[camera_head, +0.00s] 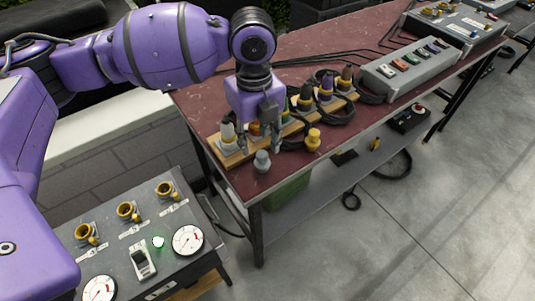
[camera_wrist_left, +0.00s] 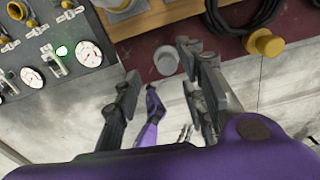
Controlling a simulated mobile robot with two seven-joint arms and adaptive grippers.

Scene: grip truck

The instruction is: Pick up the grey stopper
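The grey stopper (camera_head: 262,160) is a small grey plug standing near the front edge of the dark red table (camera_head: 206,93). In the left wrist view the stopper (camera_wrist_left: 166,61) shows at top centre, close to the fingertips. My left gripper (camera_head: 259,146) points down over the table corner, just behind and above the stopper in the head view. Its two fingers (camera_wrist_left: 159,64) are spread apart, with nothing held between them. I cannot tell whether a finger touches the stopper. My right gripper does not show clearly in either view.
A wooden board (camera_head: 230,160) with several coloured connectors and black cables lies behind the stopper. A yellow cap (camera_head: 313,138) stands to its right. A grey socket box (camera_head: 415,68) is farther back. A gauge panel (camera_head: 110,254) stands at lower left. The table edge is close.

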